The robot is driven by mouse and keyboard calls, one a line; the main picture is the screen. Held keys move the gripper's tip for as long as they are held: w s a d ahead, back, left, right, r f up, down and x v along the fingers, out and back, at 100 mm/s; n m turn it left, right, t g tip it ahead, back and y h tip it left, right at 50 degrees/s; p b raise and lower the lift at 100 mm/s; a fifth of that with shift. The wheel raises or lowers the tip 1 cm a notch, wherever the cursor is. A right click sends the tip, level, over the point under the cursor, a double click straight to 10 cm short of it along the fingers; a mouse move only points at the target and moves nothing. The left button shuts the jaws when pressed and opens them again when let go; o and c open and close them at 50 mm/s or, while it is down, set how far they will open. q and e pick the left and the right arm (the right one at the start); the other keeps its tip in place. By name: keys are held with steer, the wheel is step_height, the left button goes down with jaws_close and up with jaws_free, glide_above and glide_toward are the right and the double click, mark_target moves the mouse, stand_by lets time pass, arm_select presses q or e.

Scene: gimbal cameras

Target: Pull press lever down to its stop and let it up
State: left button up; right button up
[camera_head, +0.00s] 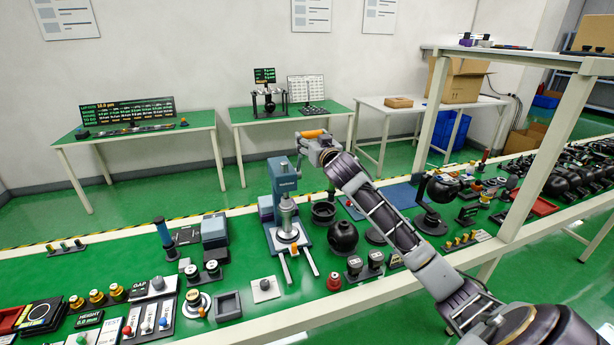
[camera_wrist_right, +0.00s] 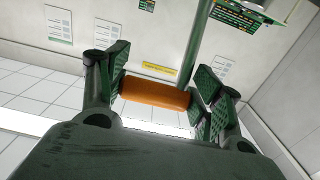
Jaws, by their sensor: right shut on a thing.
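The press (camera_head: 281,181) stands on the green bench in the head view, a blue-grey column with a silver ram and cylinder over a base with two rails. Its lever ends in an orange handle (camera_head: 313,133), raised at the upper right of the press head. My right gripper (camera_head: 318,142) is shut on this handle. In the right wrist view the orange handle (camera_wrist_right: 155,92) lies crosswise between the two finger pads of the right gripper (camera_wrist_right: 160,90). Most of the lever's rod is hidden by the gripper in the head view. My left gripper is not in view.
A black round part (camera_head: 342,237) and a dark ring-shaped part (camera_head: 323,212) sit right of the press. A blue-grey block (camera_head: 214,229) stands to its left. A white shelf post (camera_head: 540,150) rises at the right. Air above the press is open.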

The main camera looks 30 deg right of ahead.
steer(key=shift+w+d+r, duration=0.1)
steer(key=shift+w+r, duration=0.05)
steer(key=shift+r, duration=0.4)
steer(key=shift+w+d+r+p, duration=0.15)
steer(key=shift+w+r+p, duration=0.1)
steer(key=shift+w+p, duration=0.25)
steer(key=shift+w+d+r+p, duration=0.15)
steer(key=shift+w+r+p, duration=0.1)
steer(key=shift+w, duration=0.35)
steer(key=o, duration=1.2)
steer(key=shift+s, duration=0.2)
steer(key=shift+c, duration=0.2)
steer(key=shift+f, duration=0.2)
steer(key=shift+w+a+f, duration=0.1)
steer(key=shift+w+f, duration=0.05)
steer(key=shift+s, duration=0.2)
